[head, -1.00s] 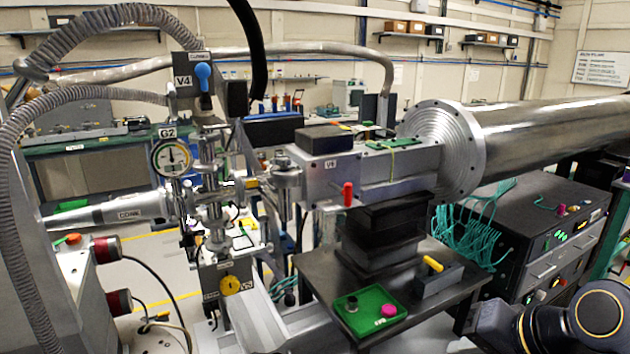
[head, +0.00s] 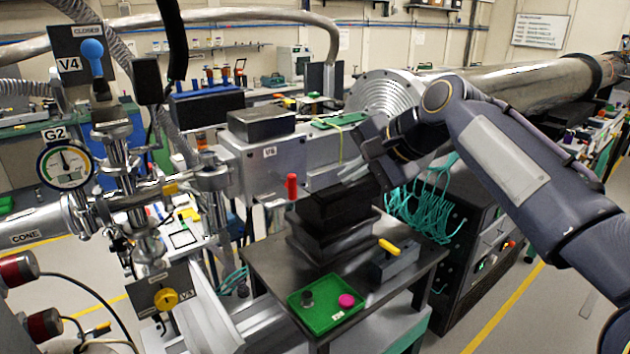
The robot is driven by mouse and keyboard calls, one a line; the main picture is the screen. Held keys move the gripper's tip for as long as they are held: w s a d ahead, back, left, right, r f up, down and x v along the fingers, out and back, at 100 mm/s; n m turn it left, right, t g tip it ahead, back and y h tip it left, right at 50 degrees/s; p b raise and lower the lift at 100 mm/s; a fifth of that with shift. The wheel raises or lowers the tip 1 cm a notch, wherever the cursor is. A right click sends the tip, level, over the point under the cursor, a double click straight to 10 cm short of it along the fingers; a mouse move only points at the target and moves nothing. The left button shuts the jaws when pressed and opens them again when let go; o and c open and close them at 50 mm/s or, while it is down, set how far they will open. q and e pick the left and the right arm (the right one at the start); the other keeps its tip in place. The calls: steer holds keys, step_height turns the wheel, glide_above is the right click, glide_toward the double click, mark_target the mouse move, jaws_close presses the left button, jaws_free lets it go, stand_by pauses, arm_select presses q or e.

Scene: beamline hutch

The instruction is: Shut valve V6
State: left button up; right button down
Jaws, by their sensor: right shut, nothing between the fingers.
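Valve V6 is a silver metal box (head: 262,172) with a small V6 label, in the middle of the head view. Its red handle (head: 291,187) stands upright at the lower front of the box. My right arm hides part of the large flange and pipe behind. My left gripper is not in view.
Valve V4 has a blue lever (head: 92,50), and valve V5 a yellow knob (head: 166,299). Gauge G2 (head: 66,165) is at the left. Below V6, a dark table (head: 262,262) holds a green tray (head: 318,318) and a grey block with a yellow handle (head: 396,262).

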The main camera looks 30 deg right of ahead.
mark_target(296, 192)
steer(key=x, duration=0.4)
steer(key=w+r+p+x, duration=0.1)
steer(key=x, duration=0.3)
steer(key=p+x, duration=0.1)
steer(key=x, duration=0.3)
steer(key=shift+w+a+r, duration=0.25)
steer(key=shift+w+r, duration=0.05)
steer(key=shift+w+a, duration=0.1)
steer(key=shift+w, duration=0.25)
steer(key=w+p, duration=0.1)
steer(key=w, duration=0.1)
steer(key=w+p, duration=0.2)
steer(key=w, duration=0.1)
steer(key=shift+w+a+r, duration=0.1)
steer(key=shift+w+a, duration=0.05)
steer(key=shift+a, duration=0.05)
